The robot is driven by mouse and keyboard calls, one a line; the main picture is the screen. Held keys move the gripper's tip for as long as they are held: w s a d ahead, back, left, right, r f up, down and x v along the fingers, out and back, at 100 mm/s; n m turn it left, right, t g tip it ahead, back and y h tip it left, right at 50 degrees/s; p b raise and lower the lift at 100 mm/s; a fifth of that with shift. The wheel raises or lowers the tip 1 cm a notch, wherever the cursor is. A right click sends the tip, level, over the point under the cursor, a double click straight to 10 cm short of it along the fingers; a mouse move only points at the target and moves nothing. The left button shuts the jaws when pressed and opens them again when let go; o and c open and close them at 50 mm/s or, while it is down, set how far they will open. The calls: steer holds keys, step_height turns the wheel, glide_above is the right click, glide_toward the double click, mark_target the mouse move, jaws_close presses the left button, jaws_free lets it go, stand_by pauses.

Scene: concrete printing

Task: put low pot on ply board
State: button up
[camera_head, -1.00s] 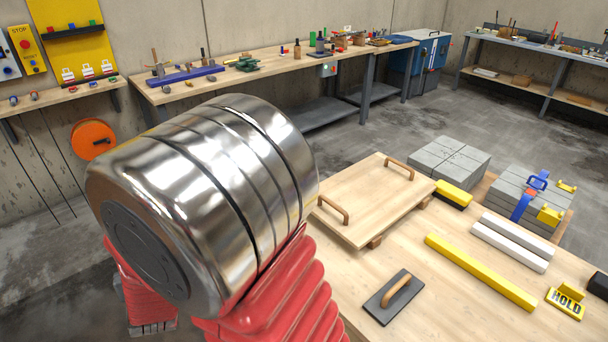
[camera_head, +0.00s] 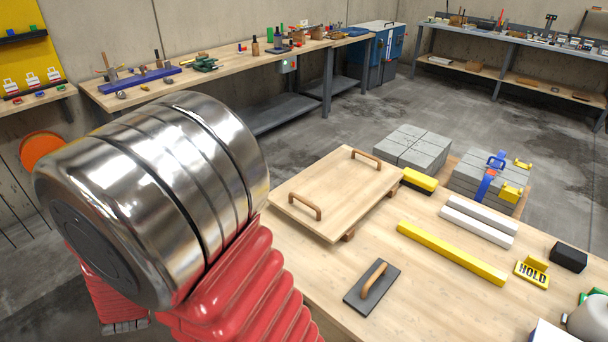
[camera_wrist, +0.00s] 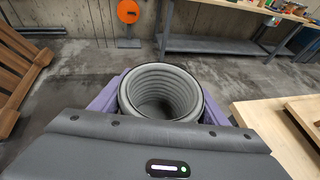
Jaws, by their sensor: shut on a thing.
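The low pot (camera_wrist: 158,108) is round and grey with a ribbed inside and an open top. It shows in the wrist view between the purple jaws of my gripper (camera_wrist: 160,92), which is shut on it. The pot looks upright and empty, above or in front of the concrete floor. The ply board (camera_head: 338,192) is a pale wooden panel with two brown handles, lying on small blocks on the wooden table in the head view. My gripper and the pot do not show in the head view, where my steel and red arm fills the left.
On the table (camera_head: 400,270) are a grey float (camera_head: 371,288), a yellow bar (camera_head: 451,252), white bars (camera_head: 478,222) and a HOLD sign (camera_head: 532,272). Grey block stacks (camera_head: 411,147) stand behind it. In the wrist view a wooden pallet (camera_wrist: 20,70) is at left; floor between is clear.

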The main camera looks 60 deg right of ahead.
steer(key=w+d+r+m+g+h, duration=0.15)
steer(key=d+m+h, duration=0.25)
steer(key=d, duration=1.2)
steer(key=r+m+g+h, duration=0.2)
steer(key=m+g+h, duration=0.2)
steer(key=m+g, duration=0.8)
glide_above(341, 191)
steer(key=g, duration=0.1)
steer(key=shift+a+f+n, duration=0.15)
steer(key=shift+f+n, duration=0.1)
steer(key=shift+n, duration=0.05)
steer(key=shift+f, duration=0.15)
steer(key=shift+f, duration=3)
steer(key=shift+f, duration=1.9)
